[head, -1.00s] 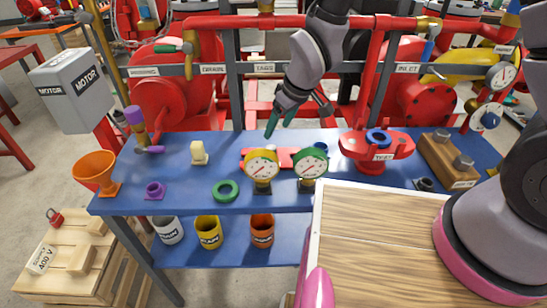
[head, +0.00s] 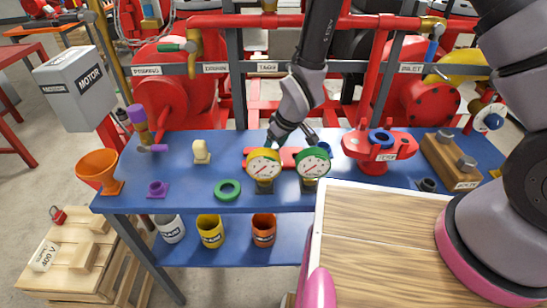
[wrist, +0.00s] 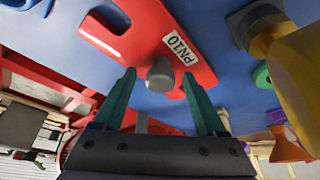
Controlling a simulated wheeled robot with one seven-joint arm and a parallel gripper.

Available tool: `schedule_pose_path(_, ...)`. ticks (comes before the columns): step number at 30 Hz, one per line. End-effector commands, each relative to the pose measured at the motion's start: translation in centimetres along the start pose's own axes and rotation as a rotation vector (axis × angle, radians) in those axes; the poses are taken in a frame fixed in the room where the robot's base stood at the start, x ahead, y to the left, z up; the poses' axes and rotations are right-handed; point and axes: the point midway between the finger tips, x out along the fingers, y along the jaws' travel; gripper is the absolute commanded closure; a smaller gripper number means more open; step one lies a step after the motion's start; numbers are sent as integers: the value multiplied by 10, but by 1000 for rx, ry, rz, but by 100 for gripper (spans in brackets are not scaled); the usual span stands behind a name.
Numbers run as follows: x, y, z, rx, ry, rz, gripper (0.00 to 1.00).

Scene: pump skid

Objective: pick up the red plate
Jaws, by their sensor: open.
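The red plate (head: 289,157) lies on the blue bench behind two gauges, which partly hide it in the head view. In the wrist view the red plate (wrist: 148,32) has a slot, a white PN10 label and a grey knob (wrist: 160,76). My gripper (head: 292,141) is over the plate, pointing down. In the wrist view my gripper (wrist: 160,78) is open, with its green fingers on either side of the knob. Whether the fingers touch the knob or plate I cannot tell.
A yellow gauge (head: 264,164) and a green gauge (head: 313,163) stand just in front of the plate. A red valve stand (head: 372,165) is to the right. A red pipe (head: 230,21) and a labelled rail run behind. A green ring (head: 228,190) lies front left.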

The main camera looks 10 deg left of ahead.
Motion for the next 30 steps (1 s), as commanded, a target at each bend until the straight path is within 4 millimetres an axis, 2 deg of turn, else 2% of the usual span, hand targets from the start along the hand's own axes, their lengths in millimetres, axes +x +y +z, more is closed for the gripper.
schedule_pose_path(5, 0, 0, 0, 0, 0, 0, 26)
schedule_pose_path(9, 0, 0, 0, 0, 0, 0, 80)
schedule_pose_path(11, 0, 0, 0, 0, 0, 0, 100)
schedule_pose_path(30, -1, 0, 0, 0, 1, 0, 100)
